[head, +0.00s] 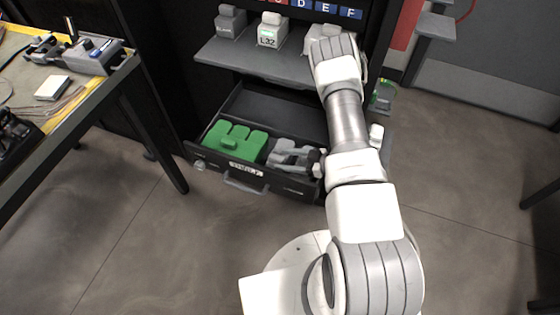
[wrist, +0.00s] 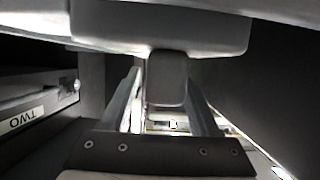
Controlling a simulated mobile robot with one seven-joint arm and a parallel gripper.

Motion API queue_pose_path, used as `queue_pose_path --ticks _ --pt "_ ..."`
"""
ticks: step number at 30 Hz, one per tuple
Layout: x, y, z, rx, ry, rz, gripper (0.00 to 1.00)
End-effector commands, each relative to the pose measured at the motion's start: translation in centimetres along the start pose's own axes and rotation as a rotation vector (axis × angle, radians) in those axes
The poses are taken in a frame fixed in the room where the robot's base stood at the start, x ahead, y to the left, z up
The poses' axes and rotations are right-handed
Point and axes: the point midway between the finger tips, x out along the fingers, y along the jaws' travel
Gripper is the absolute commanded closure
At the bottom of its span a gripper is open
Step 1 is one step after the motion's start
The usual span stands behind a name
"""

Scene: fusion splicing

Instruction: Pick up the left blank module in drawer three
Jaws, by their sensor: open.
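In the head view, an open drawer (head: 275,186) with a label too small to read surely holds a green piece (head: 236,138) on its left and grey parts (head: 287,153) on its right. I cannot tell which of these are blank modules. My gripper (wrist: 166,90) is open in the wrist view, with one finger on each side of a dark grey post under a pale grey block (wrist: 160,32). The post looks to be between the fingers, but I cannot tell whether they touch it.
A shelf (head: 265,66) above the drawer carries a grey module (head: 230,22), a white module (head: 270,32) and one partly behind my arm. A workbench (head: 60,125) stands at left; the floor between is clear.

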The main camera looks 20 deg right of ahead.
Motion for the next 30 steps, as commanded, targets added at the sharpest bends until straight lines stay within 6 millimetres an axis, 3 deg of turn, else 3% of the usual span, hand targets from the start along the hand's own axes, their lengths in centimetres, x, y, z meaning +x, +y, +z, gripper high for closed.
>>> queue_pose_path --ticks 4,13,23,30 --pt "1.9 0.0 0.1 -0.001 0.001 -0.001 0.38" --pt "2.1 0.0 0.0 0.0 0.0 0.0 0.39" --pt "2.1 0.0 0.0 0.0 0.0 0.001 0.99" --pt "2.1 0.0 0.0 0.0 0.0 0.001 1.0"
